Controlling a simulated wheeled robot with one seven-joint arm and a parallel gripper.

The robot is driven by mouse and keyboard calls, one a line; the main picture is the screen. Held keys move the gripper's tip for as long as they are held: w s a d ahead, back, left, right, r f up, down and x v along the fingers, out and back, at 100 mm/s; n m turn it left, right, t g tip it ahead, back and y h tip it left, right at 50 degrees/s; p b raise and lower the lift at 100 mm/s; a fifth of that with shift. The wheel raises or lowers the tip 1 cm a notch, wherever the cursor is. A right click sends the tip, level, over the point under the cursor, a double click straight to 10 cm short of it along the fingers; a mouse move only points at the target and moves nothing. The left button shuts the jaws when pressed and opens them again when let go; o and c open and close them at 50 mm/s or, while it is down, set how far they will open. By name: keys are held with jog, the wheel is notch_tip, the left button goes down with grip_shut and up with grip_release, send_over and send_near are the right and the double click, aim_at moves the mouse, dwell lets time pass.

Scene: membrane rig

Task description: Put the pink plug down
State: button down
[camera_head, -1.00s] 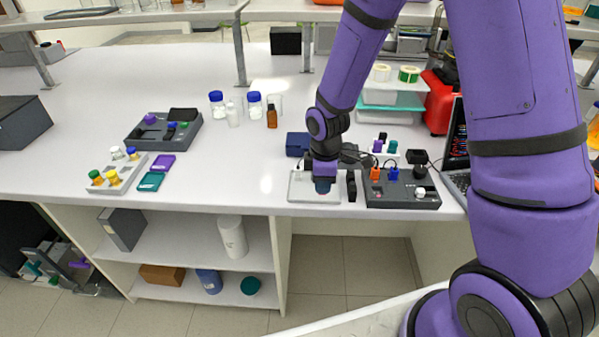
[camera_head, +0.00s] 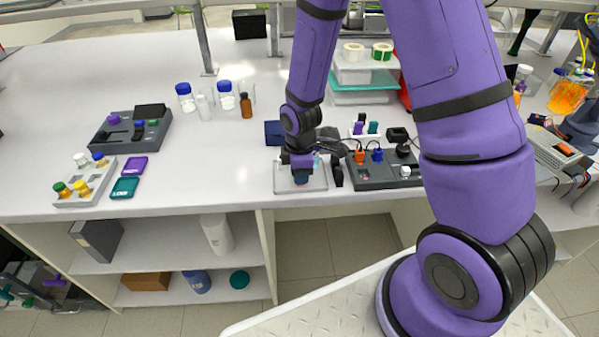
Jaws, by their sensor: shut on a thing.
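My gripper (camera_head: 301,178) points straight down over the pale shallow tray (camera_head: 284,187) at the front of the bench. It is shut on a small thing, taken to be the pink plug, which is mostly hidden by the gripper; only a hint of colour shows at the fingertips. I cannot tell whether it touches the tray.
A dark grey unit (camera_head: 375,182) with an orange and a blue plug stands right of the tray, a black upright piece (camera_head: 337,175) between them. A dark blue block (camera_head: 274,133) lies behind. A white rack (camera_head: 365,133) holds small plugs.

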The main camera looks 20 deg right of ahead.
jog(key=c, duration=1)
grip_release()
jog(key=shift+f, duration=0.1)
jog(key=s+d+r+m+t, duration=0.15)
jog(key=s+r+m, duration=0.25)
jog(key=r, duration=1)
jog(key=s+d+r+m+t, duration=0.1)
jog(key=s+d+r+m, duration=0.25)
jog(key=r, duration=1.15)
jog(key=shift+s+d+r+m+t, duration=0.4)
jog(key=shift+s+r+m, duration=0.9)
jog(key=shift+s, duration=0.95)
jog(key=shift+s+d+r+m+t, duration=0.25)
jog(key=shift+s+r+m+t, duration=0.25)
jog(key=shift+s+r+m, duration=1.3)
jog(key=shift+s+d+r+m+t, duration=0.4)
jog(key=shift+s+r, duration=0.65)
jog(key=shift+s, duration=1.7)
jog(key=shift+a, duration=0.1)
